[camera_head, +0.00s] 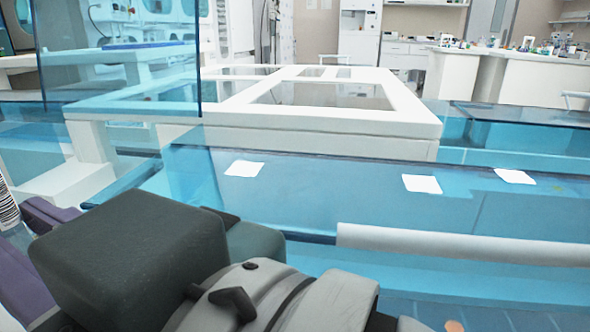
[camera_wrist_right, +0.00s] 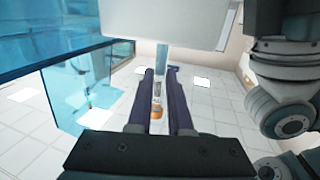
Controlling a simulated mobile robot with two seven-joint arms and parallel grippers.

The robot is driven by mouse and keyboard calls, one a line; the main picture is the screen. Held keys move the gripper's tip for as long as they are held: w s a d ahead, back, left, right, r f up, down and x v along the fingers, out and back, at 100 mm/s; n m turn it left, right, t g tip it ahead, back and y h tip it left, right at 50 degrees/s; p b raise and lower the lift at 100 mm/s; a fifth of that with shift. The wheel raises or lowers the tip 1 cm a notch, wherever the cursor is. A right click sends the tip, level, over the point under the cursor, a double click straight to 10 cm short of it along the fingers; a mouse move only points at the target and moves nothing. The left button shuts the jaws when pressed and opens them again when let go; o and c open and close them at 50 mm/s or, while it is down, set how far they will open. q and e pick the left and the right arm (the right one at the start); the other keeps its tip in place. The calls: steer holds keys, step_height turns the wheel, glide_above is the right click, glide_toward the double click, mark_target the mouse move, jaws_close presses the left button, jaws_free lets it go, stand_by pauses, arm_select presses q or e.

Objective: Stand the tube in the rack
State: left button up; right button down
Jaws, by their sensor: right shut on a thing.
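The tube (camera_wrist_right: 157,112) shows in the right wrist view as a narrow clear piece with an orange end, between the two dark purple fingers of my right gripper (camera_wrist_right: 160,74). My right gripper is shut on it. In the head view the purple fingers (camera_head: 22,268) show at the lower left, beside my dark gripper body. A white piece with black barcode lines (camera_head: 8,208) is cut off at the left edge there; I cannot tell if it is the tube's label. I cannot make out the rack in either view. My left gripper is not in view.
A clear upright panel (camera_head: 118,60) stands at left. A white frame table (camera_head: 290,118) stands behind. A white box-like surface (camera_wrist_right: 165,22) fills the top of the wrist view.

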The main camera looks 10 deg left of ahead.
steer(key=c, duration=0.8)
jaws_free()
steer(key=shift+o, duration=0.2)
steer(key=v, duration=1)
steer(key=shift+r, duration=0.1)
